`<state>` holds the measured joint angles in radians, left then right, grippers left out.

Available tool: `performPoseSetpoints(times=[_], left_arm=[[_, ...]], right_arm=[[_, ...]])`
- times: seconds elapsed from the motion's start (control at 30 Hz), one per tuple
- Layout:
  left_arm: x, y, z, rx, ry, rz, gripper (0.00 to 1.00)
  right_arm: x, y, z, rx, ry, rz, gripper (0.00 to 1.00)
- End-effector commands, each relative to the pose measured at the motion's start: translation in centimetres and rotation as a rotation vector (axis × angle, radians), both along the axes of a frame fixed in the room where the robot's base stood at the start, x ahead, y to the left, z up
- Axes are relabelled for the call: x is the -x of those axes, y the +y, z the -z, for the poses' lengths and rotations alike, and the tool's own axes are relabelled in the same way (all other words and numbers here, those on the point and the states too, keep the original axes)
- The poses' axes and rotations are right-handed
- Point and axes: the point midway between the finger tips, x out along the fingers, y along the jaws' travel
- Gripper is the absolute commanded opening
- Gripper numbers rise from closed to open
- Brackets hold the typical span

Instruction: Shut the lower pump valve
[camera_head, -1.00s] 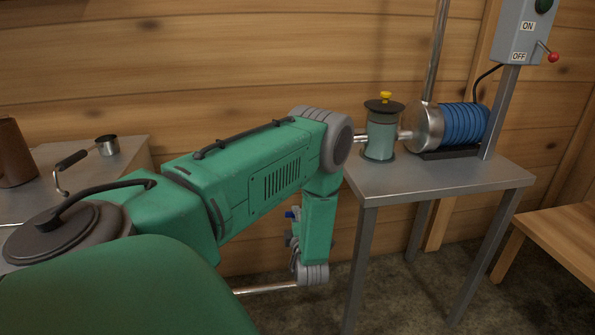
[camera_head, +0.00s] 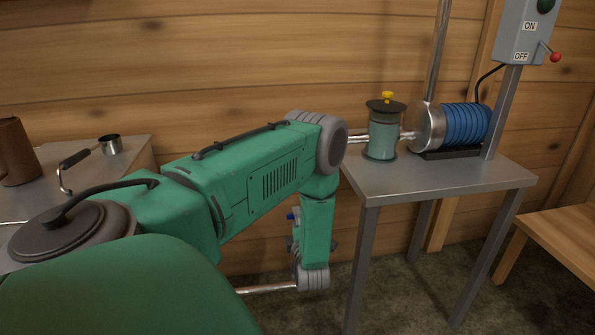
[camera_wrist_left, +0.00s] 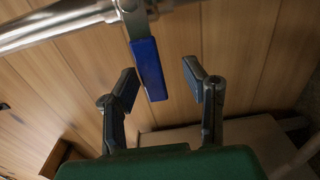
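The valve has a blue lever handle (camera_wrist_left: 148,68) on a metal fitting at a shiny pipe (camera_wrist_left: 60,25) in the left wrist view. My left gripper (camera_wrist_left: 161,72) is open. Its two dark fingers stand on either side of the blue handle, the left finger closer to it; I see no clear contact. In the head view a small blue bit (camera_head: 290,216) shows just left of my green forearm, which hides most of the valve and gripper. I cannot tell the lever's exact angle to the pipe. My right gripper is not in view.
A metal table (camera_head: 440,180) at right carries a blue pump motor (camera_head: 465,125) and a teal canister (camera_head: 381,136). A switch box (camera_head: 528,30) stands above. A counter at left holds a ladle cup (camera_head: 110,144) and a brown mug (camera_head: 15,152). A pipe (camera_head: 268,289) runs low beside my wrist.

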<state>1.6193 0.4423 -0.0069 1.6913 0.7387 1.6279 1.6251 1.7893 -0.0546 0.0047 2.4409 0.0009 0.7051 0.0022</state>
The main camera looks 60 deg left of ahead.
Motion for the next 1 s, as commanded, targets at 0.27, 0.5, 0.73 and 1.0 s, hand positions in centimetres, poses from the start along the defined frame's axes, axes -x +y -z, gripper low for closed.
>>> performPoseSetpoints(times=[0.27, 0.5, 0.73, 1.0], left_arm=[[0.0, 0.0, -0.1, -0.003, -0.005, 0.001, 0.4], [1.3, -3.6, -0.1, -0.002, -0.003, 0.003, 0.4], [3.2, -8.2, -0.1, -0.003, -0.001, 0.003, 0.4], [4.4, -10.8, -0.1, -0.002, -0.003, 0.002, 0.4]], right_arm=[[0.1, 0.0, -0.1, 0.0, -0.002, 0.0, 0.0], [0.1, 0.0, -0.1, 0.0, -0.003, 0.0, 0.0], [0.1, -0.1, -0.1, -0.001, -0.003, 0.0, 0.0], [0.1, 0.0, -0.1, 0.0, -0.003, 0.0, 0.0]])
